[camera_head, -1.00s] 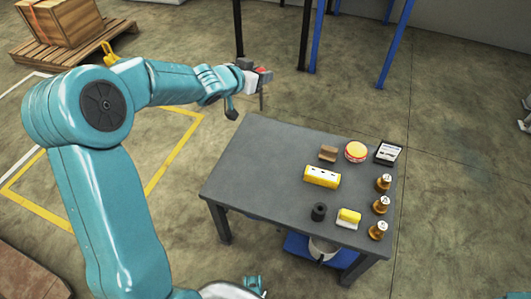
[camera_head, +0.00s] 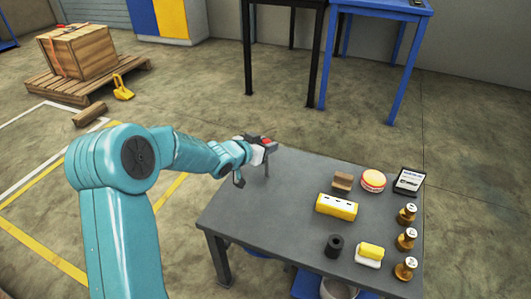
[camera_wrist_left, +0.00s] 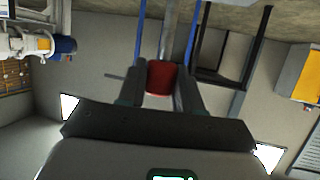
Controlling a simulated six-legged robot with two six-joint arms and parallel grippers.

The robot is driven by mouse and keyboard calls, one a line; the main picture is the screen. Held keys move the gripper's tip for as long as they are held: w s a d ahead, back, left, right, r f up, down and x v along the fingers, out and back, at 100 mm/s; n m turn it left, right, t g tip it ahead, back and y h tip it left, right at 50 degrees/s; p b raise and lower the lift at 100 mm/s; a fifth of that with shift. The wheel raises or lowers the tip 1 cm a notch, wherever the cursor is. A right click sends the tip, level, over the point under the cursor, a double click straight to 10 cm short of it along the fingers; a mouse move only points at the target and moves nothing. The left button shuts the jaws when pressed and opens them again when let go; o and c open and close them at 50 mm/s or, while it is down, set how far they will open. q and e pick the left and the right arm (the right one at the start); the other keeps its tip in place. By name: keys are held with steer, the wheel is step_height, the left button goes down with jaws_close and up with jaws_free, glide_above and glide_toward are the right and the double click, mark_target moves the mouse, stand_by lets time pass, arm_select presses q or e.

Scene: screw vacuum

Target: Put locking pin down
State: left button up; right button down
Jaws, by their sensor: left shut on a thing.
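My left gripper (camera_head: 264,147) is at the back left corner of the grey table (camera_head: 265,205) in the head view. It is shut on the locking pin (camera_head: 266,141), whose red part shows between the jaws and whose thin dark rod points down. In the left wrist view the pin's red body (camera_wrist_left: 161,78) sits between both fingers. The rod overlaps the table's back left part in the picture; I cannot tell whether it touches the top. My right gripper is not in view.
On the table's right half are a yellow block (camera_head: 337,207), a brown block (camera_head: 342,181), a red and yellow round item (camera_head: 373,181), a black cylinder (camera_head: 334,246), a yellow and white item (camera_head: 369,254), a tablet-like item (camera_head: 409,181) and brass weights (camera_head: 407,238). The left half is bare.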

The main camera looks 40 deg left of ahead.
arm_select(q)
steer(key=shift+f, duration=0.6)
steer(key=shift+r, duration=0.2)
steer(key=shift+f, duration=0.3)
steer(key=o, duration=1)
steer(key=shift+r, duration=0.1)
steer(key=shift+o, duration=0.2)
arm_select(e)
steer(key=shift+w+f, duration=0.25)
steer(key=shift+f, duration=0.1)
